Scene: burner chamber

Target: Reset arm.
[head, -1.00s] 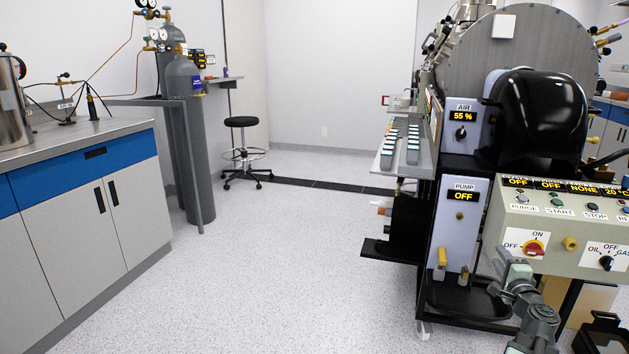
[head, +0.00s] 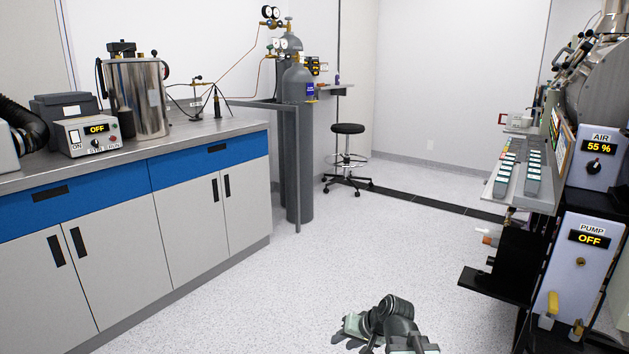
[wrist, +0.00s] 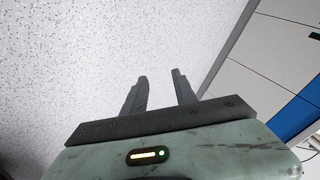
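My gripper shows in the wrist view (wrist: 160,92), with its two dark fingers apart and nothing between them. Behind the fingers are the speckled floor and the edge of the cabinets. In the head view my arm is folded low at the bottom centre, over the floor. Its fingertips cannot be made out clearly there. The arm touches nothing that I can see.
A grey-topped counter (head: 215,130) with blue drawers runs along the left. Gas cylinders (head: 298,150) and a stool (head: 347,160) stand at the back. The burner chamber rig, with its pump panel (head: 580,265), stands at the right. The floor (head: 340,250) between is clear.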

